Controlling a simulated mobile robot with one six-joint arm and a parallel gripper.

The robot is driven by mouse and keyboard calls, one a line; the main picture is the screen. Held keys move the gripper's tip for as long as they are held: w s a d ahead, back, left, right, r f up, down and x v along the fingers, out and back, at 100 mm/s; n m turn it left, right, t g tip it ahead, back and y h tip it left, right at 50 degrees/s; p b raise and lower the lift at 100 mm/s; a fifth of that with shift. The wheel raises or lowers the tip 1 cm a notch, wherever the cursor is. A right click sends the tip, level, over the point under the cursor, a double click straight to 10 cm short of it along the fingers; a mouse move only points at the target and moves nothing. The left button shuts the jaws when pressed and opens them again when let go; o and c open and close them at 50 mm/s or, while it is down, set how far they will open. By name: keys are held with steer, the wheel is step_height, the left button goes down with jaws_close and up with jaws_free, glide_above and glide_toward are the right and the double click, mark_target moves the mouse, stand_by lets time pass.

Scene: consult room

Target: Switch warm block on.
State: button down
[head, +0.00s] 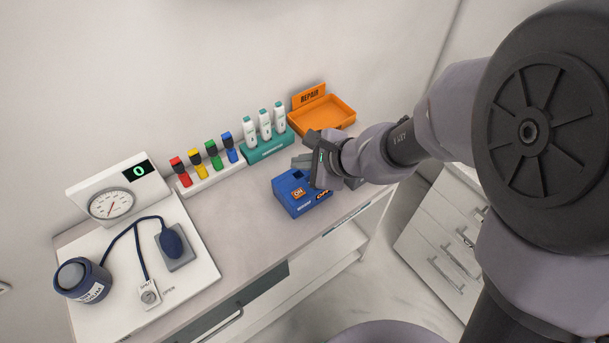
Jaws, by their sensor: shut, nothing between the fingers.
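The warm block is a blue box (284,201) on the right part of the counter, with an orange label reading ON on its top and another orange patch (323,193) at its right. A dark square opening (297,174) shows in its top. My gripper (298,162) is at the block's back right, over or beside its top edge; its fingers point left and are shut and empty. The gripper and wrist hide the block's right rear part. I cannot tell whether the fingers touch the block.
Behind stand a teal rack (268,150) with white devices, an orange REPAIR tray (347,124) and a white rack (211,179) of coloured pieces. At left, a gauge panel (82,204), a blue cuff (93,290) and a bulb lie on a white board. The counter (249,221) is clear left of the block.

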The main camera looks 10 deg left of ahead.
mark_target(301, 195)
step_height(301, 195, down, 8)
steer(key=b, duration=0.7)
steer(key=shift+f, duration=0.1)
steer(key=shift+f+b, duration=0.3)
steer(key=shift+b, duration=0.25)
stand_by(1.2)
steer(key=shift+f+b, duration=0.4)
steer(key=shift+b, duration=0.2)
steer(key=shift+f+b, duration=0.45)
steer(key=shift+b, duration=0.05)
stand_by(0.4)
steer(key=shift+r, duration=0.1)
steer(key=shift+r+p, duration=0.6)
steer(key=shift+r, duration=0.2)
steer(key=shift+r, duration=0.1)
